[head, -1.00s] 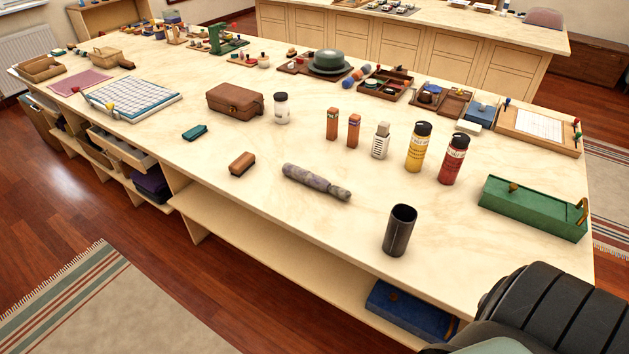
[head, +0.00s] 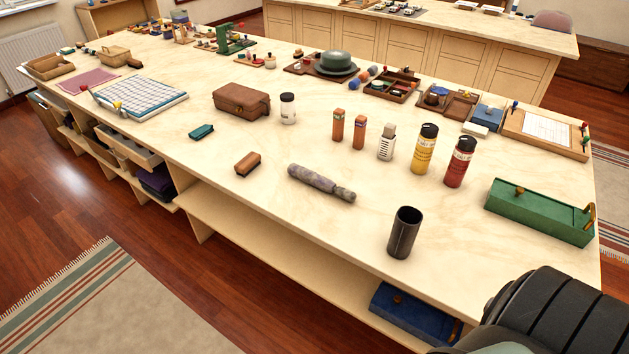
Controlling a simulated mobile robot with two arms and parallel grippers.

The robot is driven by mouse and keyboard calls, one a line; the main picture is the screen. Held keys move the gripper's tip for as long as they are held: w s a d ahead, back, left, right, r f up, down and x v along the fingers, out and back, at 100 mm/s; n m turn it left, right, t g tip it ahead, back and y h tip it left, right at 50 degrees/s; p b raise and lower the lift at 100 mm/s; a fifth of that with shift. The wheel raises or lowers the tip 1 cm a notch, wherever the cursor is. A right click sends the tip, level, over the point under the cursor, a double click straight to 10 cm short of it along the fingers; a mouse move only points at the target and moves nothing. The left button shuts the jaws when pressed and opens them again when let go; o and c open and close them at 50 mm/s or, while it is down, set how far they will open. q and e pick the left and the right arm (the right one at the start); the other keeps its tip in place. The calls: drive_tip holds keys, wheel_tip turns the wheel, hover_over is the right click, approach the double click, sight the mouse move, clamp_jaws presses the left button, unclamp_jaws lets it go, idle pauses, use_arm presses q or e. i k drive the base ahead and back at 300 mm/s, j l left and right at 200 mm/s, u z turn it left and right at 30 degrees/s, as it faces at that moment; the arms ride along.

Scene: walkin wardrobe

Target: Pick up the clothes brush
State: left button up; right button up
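A small brown wooden block-shaped thing (head: 247,163), which looks like the clothes brush, lies near the front edge of the long cream table (head: 300,250). A small teal thing (head: 201,131), perhaps another brush, lies to its left and farther back; I cannot tell for certain what it is. Neither gripper is in view. Only a dark, ribbed part of my own arm shows in the bottom right corner, well away from the brown block.
A grey patterned roll (head: 321,183) lies right of the brown block, and a dark open cup (head: 404,232) stands farther right. A brown case (head: 241,101), a white jar (head: 288,108) and several bottles stand behind. A green box (head: 540,212) sits at the right.

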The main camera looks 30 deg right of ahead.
sight(246, 164)
drive_tip(key=i+z, duration=0.15)
drive_tip(key=z, duration=1.05)
drive_tip(key=i+j+z, duration=0.45)
drive_tip(key=j+z, duration=0.2)
drive_tip(key=i+j+z, duration=0.15)
drive_tip(key=j+z, duration=0.2)
drive_tip(key=i+j, duration=0.1)
drive_tip(key=j, duration=0.3)
drive_tip(key=i+j, duration=0.1)
drive_tip(key=j, duration=0.35)
drive_tip(key=u, duration=0.95)
